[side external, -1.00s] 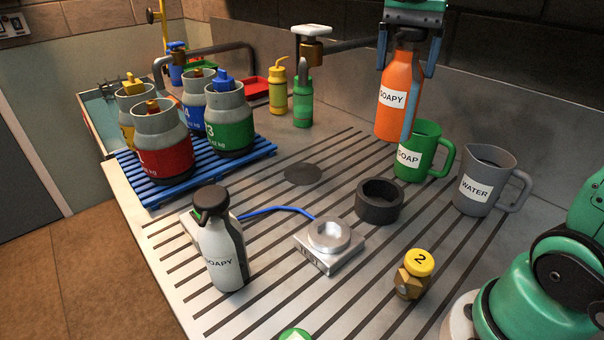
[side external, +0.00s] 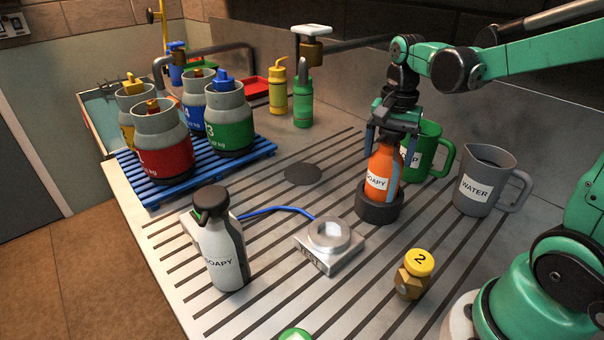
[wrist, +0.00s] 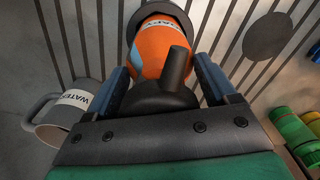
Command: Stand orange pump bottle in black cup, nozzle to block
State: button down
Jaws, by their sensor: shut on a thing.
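The orange pump bottle (side external: 382,178), labelled SOAPY, stands roughly upright with its lower end inside the black cup (side external: 380,211). I cannot tell whether its base touches the cup floor. My gripper (side external: 388,152) points down from above and is shut on the bottle's upper part. In the wrist view the bottle (wrist: 160,48) lies between the fingers. Its black nozzle (wrist: 178,66) points up and slightly right in that picture, over the orange body; the gripper hides the pump head in the side view. A metal block (side external: 329,246) with a round top sits left and in front of the cup.
A green mug (side external: 430,150) stands close behind the cup, and a grey WATER mug (side external: 484,180) to its right. A grey SOAPY bottle (side external: 220,250) stands front left. A brass piece with a yellow cap (side external: 419,263) is front right. Several gas cylinders stand on a blue pallet (side external: 190,178).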

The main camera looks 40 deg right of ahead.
jog(key=shift+f, duration=0.4)
grip_release()
notch_tip(320, 180, up, 12)
jog(key=shift+r, duration=0.1)
dwell(0.5)
